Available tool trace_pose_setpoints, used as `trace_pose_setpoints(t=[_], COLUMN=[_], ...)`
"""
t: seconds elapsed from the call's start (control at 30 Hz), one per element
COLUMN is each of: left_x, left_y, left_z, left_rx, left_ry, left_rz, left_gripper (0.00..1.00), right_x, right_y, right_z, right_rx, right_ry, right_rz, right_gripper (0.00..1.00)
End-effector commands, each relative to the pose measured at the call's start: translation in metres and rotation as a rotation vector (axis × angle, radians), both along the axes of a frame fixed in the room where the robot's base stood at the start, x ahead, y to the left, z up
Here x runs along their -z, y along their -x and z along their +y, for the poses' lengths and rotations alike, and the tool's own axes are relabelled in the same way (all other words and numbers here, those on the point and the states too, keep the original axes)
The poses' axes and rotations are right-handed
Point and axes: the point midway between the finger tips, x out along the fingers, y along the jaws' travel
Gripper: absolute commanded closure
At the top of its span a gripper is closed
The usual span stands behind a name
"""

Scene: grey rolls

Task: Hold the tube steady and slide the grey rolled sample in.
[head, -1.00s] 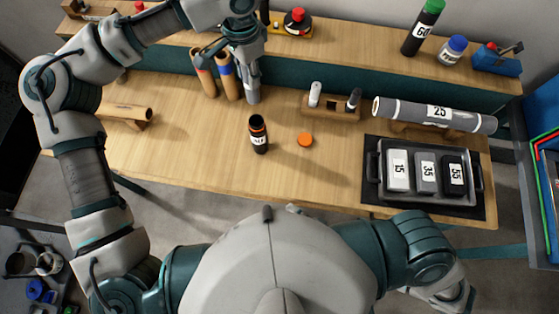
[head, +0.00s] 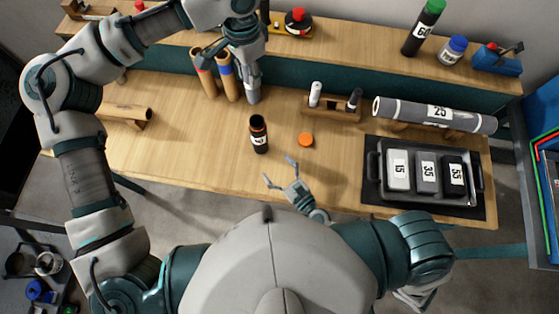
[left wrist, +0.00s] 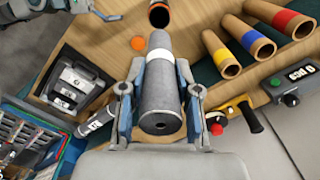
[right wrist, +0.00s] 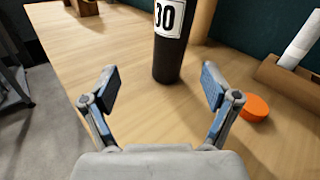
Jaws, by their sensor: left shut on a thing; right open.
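The black tube (head: 258,138) stands upright and open on the table, with an orange ring at its mouth. In the right wrist view the tube (right wrist: 170,55) carries a white label reading 30. Its orange cap (head: 306,140) lies flat beside it. My left gripper (head: 248,68) is shut on the grey rolled sample (head: 253,92), behind the tube near the teal back panel. The left wrist view shows the sample (left wrist: 162,90) between both fingers. My right gripper (head: 279,169) is open and empty, in front of the tube and apart from it; its fingers (right wrist: 157,88) show either side.
Brown tubes (head: 204,82) stand close to the left gripper. A wooden holder (head: 330,106) with small rolls, a long grey roll marked 25 (head: 470,120) and a tray (head: 383,201) with weights occupy the right. The table left of the tube is mostly clear.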

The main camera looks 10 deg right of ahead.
Motion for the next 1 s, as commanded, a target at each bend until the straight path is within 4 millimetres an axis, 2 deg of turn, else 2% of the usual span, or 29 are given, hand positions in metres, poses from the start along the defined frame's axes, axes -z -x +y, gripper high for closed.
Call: trace_pose_setpoints(t=[0.1,0.2,0.37,0.5,1.0], left_x=[0.000,0.000,0.000,0.000,0.000], left_y=[0.000,0.000,0.000,0.000,0.000], left_z=[0.000,0.000,0.000,0.000,0.000], left_rx=[0.000,0.000,0.000,0.000,0.000], left_ry=[0.000,0.000,0.000,0.000,0.000], left_rz=[0.000,0.000,0.000,0.000,0.000], left_gripper=[1.00,1.00,1.00,1.00,1.00], right_x=[-0.001,-0.001,-0.002,-0.002,-0.001], right_y=[-0.008,-0.015,-0.038,-0.066,-0.112], right_z=[-0.006,-0.005,0.005,0.018,0.040], right_rx=[0.060,0.077,0.078,0.077,0.074], right_ry=[-0.100,-0.129,-0.133,-0.132,-0.124], right_rz=[0.039,0.050,0.049,0.049,0.048], right_gripper=[0.13,0.13,0.13,0.13,0.13])
